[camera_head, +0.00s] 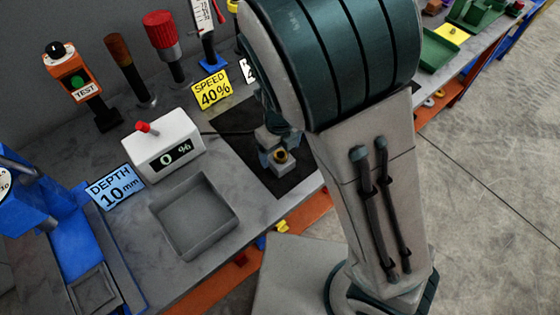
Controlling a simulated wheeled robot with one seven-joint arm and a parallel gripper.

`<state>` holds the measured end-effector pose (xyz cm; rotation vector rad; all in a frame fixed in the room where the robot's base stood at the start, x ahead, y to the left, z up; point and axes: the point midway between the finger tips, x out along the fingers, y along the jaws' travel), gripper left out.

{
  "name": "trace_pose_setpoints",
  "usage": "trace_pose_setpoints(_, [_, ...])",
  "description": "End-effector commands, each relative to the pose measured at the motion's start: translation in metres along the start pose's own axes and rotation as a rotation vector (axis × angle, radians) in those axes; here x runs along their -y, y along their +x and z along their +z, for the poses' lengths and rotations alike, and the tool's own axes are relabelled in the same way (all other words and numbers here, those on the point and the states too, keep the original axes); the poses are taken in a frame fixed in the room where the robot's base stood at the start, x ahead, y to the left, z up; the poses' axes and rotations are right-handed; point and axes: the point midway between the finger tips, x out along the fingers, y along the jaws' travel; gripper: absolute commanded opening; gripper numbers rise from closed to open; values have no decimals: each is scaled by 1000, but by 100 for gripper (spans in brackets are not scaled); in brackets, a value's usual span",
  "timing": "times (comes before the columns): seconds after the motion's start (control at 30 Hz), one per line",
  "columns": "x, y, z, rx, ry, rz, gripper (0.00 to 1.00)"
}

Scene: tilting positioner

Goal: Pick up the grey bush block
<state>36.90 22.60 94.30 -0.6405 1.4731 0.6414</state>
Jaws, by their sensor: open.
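The grey bush block (281,168) is a small light grey block with a brass-coloured ring around a dark hole. It sits on the black mat (240,124) near the middle of the picture. My gripper (279,153) is down at the block, just left of my large arm links. Its jaws are open and appear to be on either side of the block. Whether they touch it cannot be told. My arm hides part of the mat and what lies behind.
An empty grey tray (193,252) is on the bench at the front left. A white display box (164,146) reading 0 % stands behind it. A blue DEPTH 10 mm sign (116,187) and a yellow SPEED 40% sign (212,91) stand nearby. Several upright tools line the back.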

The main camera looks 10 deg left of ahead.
Motion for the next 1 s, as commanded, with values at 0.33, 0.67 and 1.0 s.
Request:
trace_pose_setpoints(0.33, [1,45,-2,-3,1,0,80])
trace_pose_setpoints(0.67, [1,45,-1,-1,0,0,52])
trace_pose_setpoints(1.0, [1,44,-1,1,0,0,1])
